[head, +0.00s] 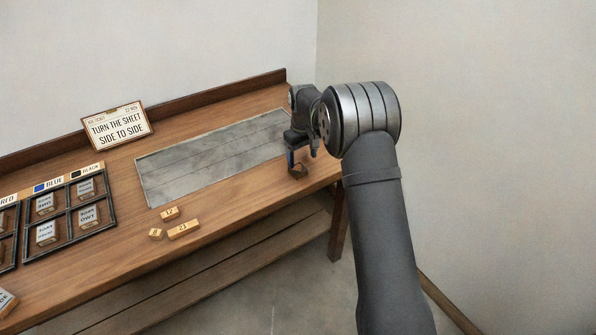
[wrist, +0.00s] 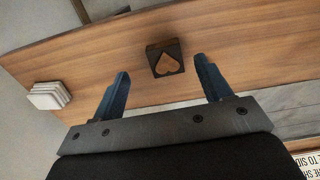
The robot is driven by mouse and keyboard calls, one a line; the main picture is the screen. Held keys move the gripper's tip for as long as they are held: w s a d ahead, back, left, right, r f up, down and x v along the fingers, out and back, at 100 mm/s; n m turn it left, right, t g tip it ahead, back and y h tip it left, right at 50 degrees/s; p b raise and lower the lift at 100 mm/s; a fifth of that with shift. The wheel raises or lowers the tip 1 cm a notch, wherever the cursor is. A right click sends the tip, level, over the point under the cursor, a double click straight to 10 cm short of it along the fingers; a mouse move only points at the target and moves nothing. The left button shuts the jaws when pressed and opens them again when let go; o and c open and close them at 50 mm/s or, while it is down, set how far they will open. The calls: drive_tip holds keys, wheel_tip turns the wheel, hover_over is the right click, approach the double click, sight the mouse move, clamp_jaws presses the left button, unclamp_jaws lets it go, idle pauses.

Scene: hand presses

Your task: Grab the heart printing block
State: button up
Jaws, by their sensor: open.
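The heart printing block (wrist: 166,58) is a small dark block with a wooden heart on its upper face. It stands on the wooden table (wrist: 240,50). In the head view the block (head: 298,171) is near the table's right end, just below my gripper (head: 302,155). In the wrist view my gripper (wrist: 160,85) is open, with its two blue fingers apart. The block shows between the lines of the fingers, a little beyond their tips. The fingers do not appear to touch it.
A grey metal plate (head: 215,155) is set in the table. Small wooden number blocks (head: 183,230) lie in front of it. A black tray (head: 75,226) of blocks and a sign (head: 117,126) are at the left. A white stack (wrist: 48,95) shows in the wrist view.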

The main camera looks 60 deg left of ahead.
sight(301, 171)
drive_tip(key=shift+s+a+f, duration=0.1)
drive_tip(key=shift+s+f, duration=0.05)
drive_tip(key=shift+f, duration=1.3)
drive_tip(key=shift+s+f, duration=0.15)
drive_tip(key=shift+f, duration=1.3)
drive_tip(key=c, duration=1.1)
drive_tip(key=shift+o, duration=0.2)
drive_tip(key=shift+r, duration=0.1)
